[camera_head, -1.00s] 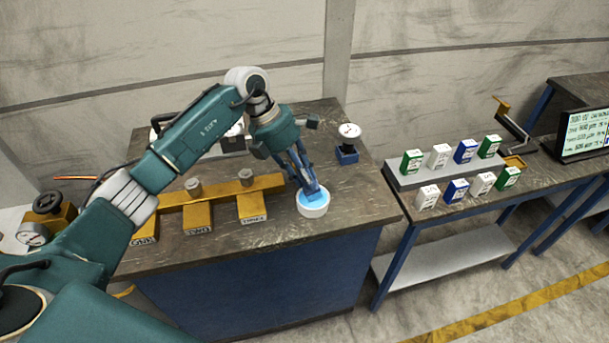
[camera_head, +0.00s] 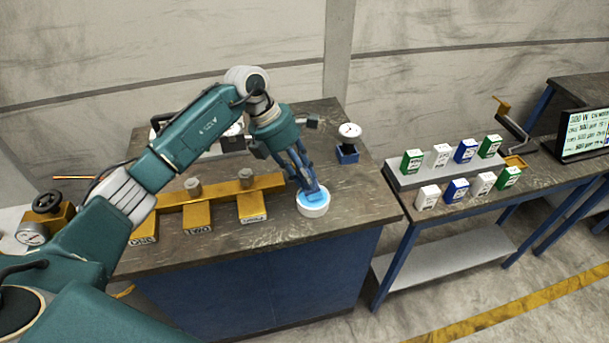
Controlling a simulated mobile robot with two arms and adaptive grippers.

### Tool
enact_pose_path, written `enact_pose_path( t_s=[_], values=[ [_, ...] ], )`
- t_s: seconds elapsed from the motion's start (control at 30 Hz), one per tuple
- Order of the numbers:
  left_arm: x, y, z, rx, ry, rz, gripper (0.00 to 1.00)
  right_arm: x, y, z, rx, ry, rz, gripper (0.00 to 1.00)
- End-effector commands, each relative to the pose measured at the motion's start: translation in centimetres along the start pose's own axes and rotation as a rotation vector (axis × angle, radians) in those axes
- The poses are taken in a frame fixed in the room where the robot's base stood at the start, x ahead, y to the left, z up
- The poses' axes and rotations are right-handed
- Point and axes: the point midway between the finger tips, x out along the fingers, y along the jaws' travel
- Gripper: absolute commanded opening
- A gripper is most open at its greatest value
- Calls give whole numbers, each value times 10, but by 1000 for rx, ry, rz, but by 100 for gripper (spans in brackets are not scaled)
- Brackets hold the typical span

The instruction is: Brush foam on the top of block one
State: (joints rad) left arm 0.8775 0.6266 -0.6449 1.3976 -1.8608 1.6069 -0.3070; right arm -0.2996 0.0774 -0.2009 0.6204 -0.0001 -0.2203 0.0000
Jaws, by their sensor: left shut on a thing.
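Block one (camera_head: 146,236) is the leftmost of the yellow labelled blocks at the front of the workbench, partly hidden by my left arm. Block two (camera_head: 198,219) and block three (camera_head: 252,208) stand to its right. A white round dish (camera_head: 313,208) with a blue inside stands right of the blocks. My left gripper (camera_head: 312,190) points down at the dish, shut on a small blue thing whose lower end is in the dish. It may be the brush, but the fingers hide most of it. My right gripper is not in view.
A yellow bar (camera_head: 228,191) with grey knobs lies along the blocks. A gauge on a blue base (camera_head: 347,148) stands at the back right. A side table (camera_head: 465,195) holds several small boxes. The bench front right of the dish is clear.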

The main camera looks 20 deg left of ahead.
Motion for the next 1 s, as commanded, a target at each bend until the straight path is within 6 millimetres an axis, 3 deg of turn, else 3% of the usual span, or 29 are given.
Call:
enact_pose_path(
  t_s=[0.47,1.0],
  values=[
    [2,-1,-2,-2,8,-3,0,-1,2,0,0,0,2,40],
    [-38,-10,14,0,3,0,0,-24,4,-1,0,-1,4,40]
  ],
)
